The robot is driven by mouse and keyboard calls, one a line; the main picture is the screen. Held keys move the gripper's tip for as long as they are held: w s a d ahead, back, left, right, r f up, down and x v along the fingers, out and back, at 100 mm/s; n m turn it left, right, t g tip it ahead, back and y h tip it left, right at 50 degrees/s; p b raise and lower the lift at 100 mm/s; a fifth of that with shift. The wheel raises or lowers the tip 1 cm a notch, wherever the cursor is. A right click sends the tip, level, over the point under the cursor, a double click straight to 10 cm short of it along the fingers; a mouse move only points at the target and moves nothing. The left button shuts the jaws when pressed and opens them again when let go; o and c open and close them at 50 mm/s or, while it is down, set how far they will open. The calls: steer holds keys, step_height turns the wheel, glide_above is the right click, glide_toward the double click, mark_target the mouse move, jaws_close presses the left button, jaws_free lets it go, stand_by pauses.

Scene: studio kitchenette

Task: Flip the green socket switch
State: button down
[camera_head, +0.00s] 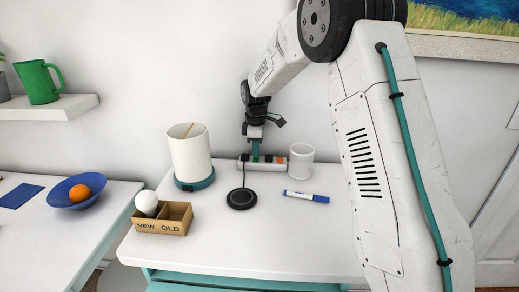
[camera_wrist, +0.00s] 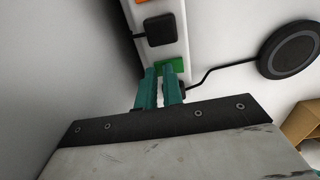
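A white power strip (camera_head: 265,166) lies at the back of the white table against the wall. In the wrist view the strip (camera_wrist: 181,42) runs up to the top edge, with a green switch (camera_wrist: 175,65) near its lower end. My gripper (camera_wrist: 160,72) has its teal fingertips close together at the green switch, overlapping its left part in the picture. I cannot tell whether they touch it. Nothing shows between the fingers. In the head view my gripper (camera_head: 256,155) points down at the strip and hides part of it.
A black plug (camera_wrist: 160,29) and an orange switch (camera_wrist: 141,1) are also on the strip. A cable runs to a black round pad (camera_head: 241,199). A white canister (camera_head: 190,155) stands left, a white cup (camera_head: 301,163) right. A blue marker (camera_head: 306,196) and a divided box (camera_head: 161,227) lie nearer.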

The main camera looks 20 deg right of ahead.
mark_target(256, 160)
steer(key=shift+s+a+f, duration=0.2)
steer(key=shift+s+f, duration=0.5)
steer(key=shift+s, duration=0.15)
steer(key=shift+r, duration=0.1)
step_height(256, 160, up, 15)
steer(key=shift+w, duration=0.15)
steer(key=shift+a+r, duration=0.1)
steer(key=shift+s+a+t, duration=0.2)
steer(key=shift+s+t, duration=0.1)
steer(key=shift+t, duration=0.1)
